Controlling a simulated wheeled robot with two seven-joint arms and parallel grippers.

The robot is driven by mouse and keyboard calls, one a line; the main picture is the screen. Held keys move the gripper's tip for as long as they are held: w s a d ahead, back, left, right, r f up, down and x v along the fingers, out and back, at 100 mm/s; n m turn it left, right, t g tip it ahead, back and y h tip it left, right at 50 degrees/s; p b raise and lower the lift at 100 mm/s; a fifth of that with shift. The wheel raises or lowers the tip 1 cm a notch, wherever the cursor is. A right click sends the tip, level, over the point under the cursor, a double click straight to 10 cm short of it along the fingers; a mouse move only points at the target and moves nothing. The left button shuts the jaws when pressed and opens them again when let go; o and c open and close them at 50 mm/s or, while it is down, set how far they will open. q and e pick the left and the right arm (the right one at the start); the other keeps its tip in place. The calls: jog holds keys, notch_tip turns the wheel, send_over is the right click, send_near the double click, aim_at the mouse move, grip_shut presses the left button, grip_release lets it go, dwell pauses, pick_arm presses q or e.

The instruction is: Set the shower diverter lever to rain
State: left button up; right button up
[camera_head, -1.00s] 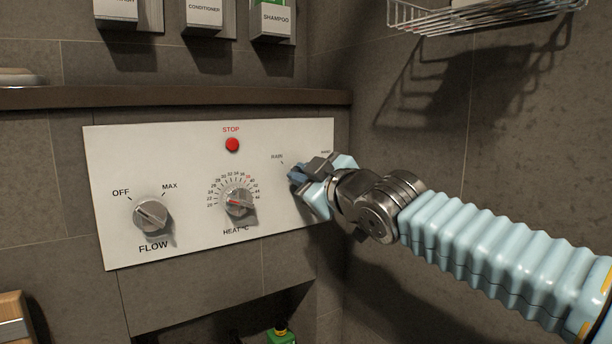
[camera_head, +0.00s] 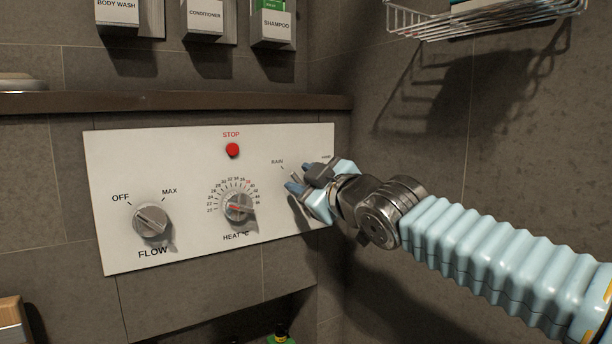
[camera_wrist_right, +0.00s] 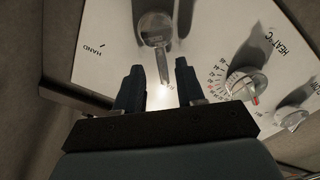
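The diverter lever (camera_wrist_right: 158,38) is a metal knob with a slim arm on the white panel (camera_head: 180,160). In the right wrist view its arm points down toward a bright glare, away from the HAND label (camera_wrist_right: 95,48). In the head view a slim piece of the lever (camera_head: 296,177) shows, pointing up-left toward the RAIN label (camera_head: 277,162); the rest is hidden by my right gripper (camera_head: 302,179). That gripper also shows in the wrist view (camera_wrist_right: 159,82), with its dark fingers parted on either side of the lever tip and visible gaps between. My left gripper is not in view.
The HEAT dial (camera_head: 238,207), FLOW knob (camera_head: 151,220) and red STOP button (camera_head: 232,150) lie left of my gripper. A ledge (camera_head: 170,101) runs above the panel. A wire basket (camera_head: 480,22) hangs at the upper right.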

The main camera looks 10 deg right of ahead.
jog(key=shift+s, duration=0.1)
jog(key=shift+s+d+r, duration=0.1)
jog(key=shift+s, duration=0.25)
jog(key=p+v, duration=0.2)
jog(key=v, duration=1.1)
